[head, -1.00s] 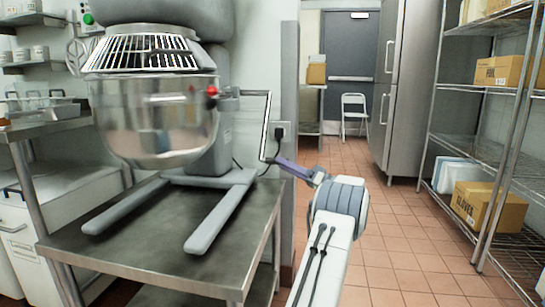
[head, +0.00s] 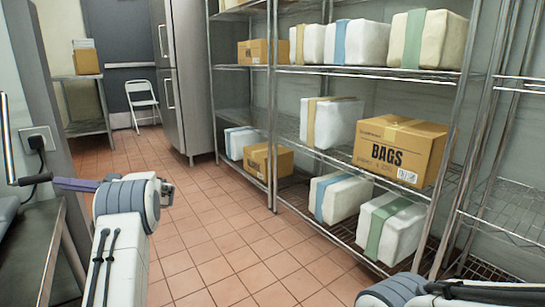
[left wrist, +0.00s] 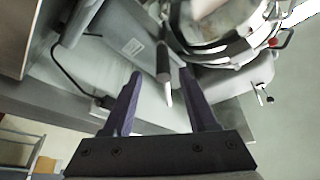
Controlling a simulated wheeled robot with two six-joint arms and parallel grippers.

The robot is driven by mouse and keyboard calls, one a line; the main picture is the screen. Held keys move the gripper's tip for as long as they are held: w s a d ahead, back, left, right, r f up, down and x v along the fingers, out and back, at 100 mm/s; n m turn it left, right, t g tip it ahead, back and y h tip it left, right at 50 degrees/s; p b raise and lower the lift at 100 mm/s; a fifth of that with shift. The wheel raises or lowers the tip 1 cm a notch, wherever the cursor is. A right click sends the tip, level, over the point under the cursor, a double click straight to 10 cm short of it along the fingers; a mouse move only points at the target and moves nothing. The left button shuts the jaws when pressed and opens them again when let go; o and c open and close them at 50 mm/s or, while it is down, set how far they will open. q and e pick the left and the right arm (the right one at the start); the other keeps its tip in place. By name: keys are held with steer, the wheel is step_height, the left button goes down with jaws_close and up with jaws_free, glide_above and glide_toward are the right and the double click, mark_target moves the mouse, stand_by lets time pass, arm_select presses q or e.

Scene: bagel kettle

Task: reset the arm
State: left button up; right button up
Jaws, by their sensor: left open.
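My left gripper (head: 75,184) has purple fingers pointing left, at the left side of the head view. In the left wrist view its two fingers (left wrist: 161,78) are spread apart, with nothing clamped. A metal lever (head: 6,140) stands at the left edge of the head view, close to the fingertips. In the left wrist view a rod with a dark grip (left wrist: 163,62) shows between the fingertips; I cannot tell whether they touch it. My right arm (head: 400,291) shows only in part at the bottom right, its gripper out of view.
The mixer bowl (left wrist: 225,30) is at the top right of the wrist view. A steel table (head: 30,255) is at left. Wire shelves (head: 310,150) hold wrapped packs and a BAGS box (head: 400,150). The tiled floor (head: 215,235) is clear. A folding chair (head: 143,100) stands behind.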

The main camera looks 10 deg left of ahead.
arm_select(q)
steer(key=d+f+m+t+h+p, duration=0.2)
steer(key=d+m+t+h, duration=0.4)
steer(key=d, duration=0.9)
steer(key=d+f+m+t+h+p, duration=0.3)
steer(key=d+m, duration=0.5)
steer(key=d, duration=0.7)
steer(key=s+d+f+m+t+h+p, duration=0.3)
steer(key=s+d+m+h, duration=0.75)
steer(key=s+d, duration=1.6)
step_height(320, 180, up, 37)
steer(key=w+g+p, duration=0.1)
steer(key=w+p, duration=0.1)
steer(key=p, duration=3.5)
steer(key=shift+d+n, duration=0.35)
steer(key=shift+n, duration=0.1)
steer(key=shift+f, duration=0.15)
